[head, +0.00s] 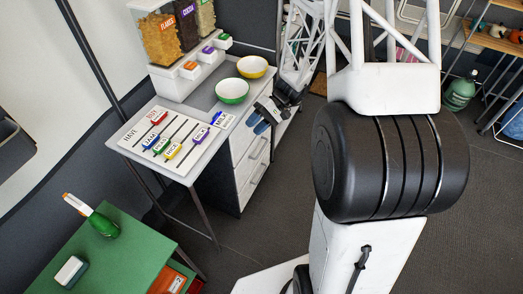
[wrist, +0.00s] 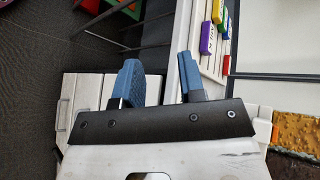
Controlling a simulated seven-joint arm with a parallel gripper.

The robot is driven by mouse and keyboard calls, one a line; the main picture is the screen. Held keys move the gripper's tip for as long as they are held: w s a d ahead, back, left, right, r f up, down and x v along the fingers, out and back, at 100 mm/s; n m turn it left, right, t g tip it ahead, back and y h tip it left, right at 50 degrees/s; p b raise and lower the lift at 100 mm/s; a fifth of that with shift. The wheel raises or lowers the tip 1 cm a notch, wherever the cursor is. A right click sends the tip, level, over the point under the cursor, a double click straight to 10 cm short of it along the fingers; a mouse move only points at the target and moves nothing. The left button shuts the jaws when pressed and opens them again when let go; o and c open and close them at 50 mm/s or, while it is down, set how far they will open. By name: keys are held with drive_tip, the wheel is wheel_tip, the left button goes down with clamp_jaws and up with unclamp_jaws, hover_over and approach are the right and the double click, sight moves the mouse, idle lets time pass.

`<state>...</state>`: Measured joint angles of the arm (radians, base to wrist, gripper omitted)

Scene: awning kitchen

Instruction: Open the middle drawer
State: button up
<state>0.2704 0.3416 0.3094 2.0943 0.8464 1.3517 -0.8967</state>
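The white drawer unit (head: 243,172) stands under the grey counter in the head view, its front facing right. The drawers look shut. My gripper (head: 259,126) is at the top of the unit, by the counter's right edge, and hides part of the front. I cannot tell whether it touches the unit. In the wrist view my gripper (wrist: 158,70) has its two blue fingers apart, with nothing seen between them. White panels (wrist: 72,93) show to their left.
On the counter stand a green bowl (head: 232,91), a yellow bowl (head: 252,67) and food dispensers (head: 183,40). A white board with coloured labels (head: 166,140) lies at its left. A green table (head: 110,250) is at lower left. Dark floor (head: 285,205) is open right of the drawers.

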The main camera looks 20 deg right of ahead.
drive_tip(key=w+d+f+m+t+y, duration=0.1)
drive_tip(key=w+d+f+t, duration=0.2)
drive_tip(key=f, duration=0.8)
drive_tip(key=w+d+f+m+t+y, duration=0.1)
drive_tip(key=w+d+f+t, duration=0.3)
drive_tip(key=f, duration=0.8)
drive_tip(key=w+d+f+m+t, duration=0.3)
drive_tip(key=w+d+f, duration=0.3)
drive_tip(key=f, duration=0.6)
drive_tip(key=shift+w+d+f+y, duration=0.15)
drive_tip(key=shift+w+d+y, duration=0.2)
drive_tip(key=shift+d, duration=0.6)
drive_tip(key=shift+s+a, duration=0.1)
drive_tip(key=shift+x, duration=3.85)
clamp_jaws()
